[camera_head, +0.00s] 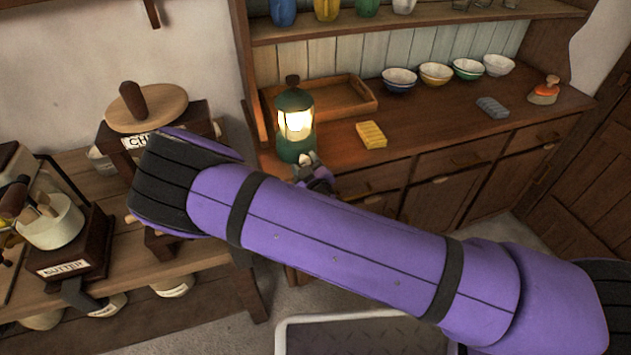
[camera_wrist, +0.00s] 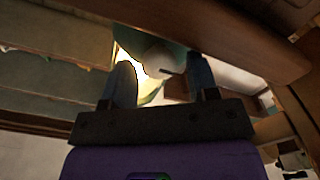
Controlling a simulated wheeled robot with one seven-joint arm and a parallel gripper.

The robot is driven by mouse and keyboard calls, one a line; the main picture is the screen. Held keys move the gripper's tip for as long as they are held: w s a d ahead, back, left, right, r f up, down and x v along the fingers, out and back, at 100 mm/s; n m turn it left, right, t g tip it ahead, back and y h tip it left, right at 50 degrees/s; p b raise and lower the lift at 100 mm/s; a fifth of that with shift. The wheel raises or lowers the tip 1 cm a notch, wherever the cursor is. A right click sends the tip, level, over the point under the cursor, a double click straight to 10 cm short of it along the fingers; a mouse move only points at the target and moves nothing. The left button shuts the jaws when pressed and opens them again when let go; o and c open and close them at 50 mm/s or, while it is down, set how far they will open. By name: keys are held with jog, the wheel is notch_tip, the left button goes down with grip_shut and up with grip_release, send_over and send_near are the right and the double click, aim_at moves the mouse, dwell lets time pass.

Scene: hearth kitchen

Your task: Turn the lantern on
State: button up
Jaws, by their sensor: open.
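The green lantern (camera_head: 294,148) stands upright on the wooden counter near its left end, with a dark knob on top. Its glass glows bright yellow-white. My gripper (camera_head: 308,160) is at the lantern's lower front, partly hidden behind my purple arm. In the wrist view my gripper (camera_wrist: 162,80) has its two fingers apart. The lantern (camera_wrist: 150,50) shows close beyond and between them as a greenish and pale rounded shape with a bright glow. I cannot tell whether a finger touches it.
A wooden tray (camera_head: 345,92) lies behind the lantern, and a yellow sponge (camera_head: 371,135) lies to its right. Several bowls (camera_head: 435,74), a grey block (camera_head: 492,107) and an orange-topped brush (camera_head: 545,91) are farther right. A side table (camera_head: 190,258) with canisters stands at left.

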jog(key=m, duration=0.6)
jog(key=v, duration=1)
jog(key=shift+s+d+m, duration=0.15)
jog(key=shift+s+m, duration=0.15)
jog(key=shift+s, duration=0.05)
jog(key=shift+r, duration=0.1)
jog(key=w+d+r+m+g+h, duration=0.1)
jog(key=d+r+m+g+h, duration=0.3)
jog(key=r, duration=0.9)
jog(key=w+d+r+m+g+y, duration=0.1)
jog(key=d+r+m+g, duration=0.2)
jog(key=d+r+g, duration=0.65)
jog(key=s+d+r+n, duration=0.1)
jog(key=s+d+r, duration=0.3)
jog(key=s+r, duration=0.2)
jog(key=s+d+r+n+t+h, duration=0.1)
jog(key=s+d+r, duration=0.3)
jog(key=s, duration=0.6)
jog(key=s+d+r+n+h, duration=0.1)
jog(key=s+d+r, duration=0.3)
jog(key=s+r, duration=0.5)
jog(key=shift+d+n, duration=0.2)
jog(key=shift+n, duration=0.2)
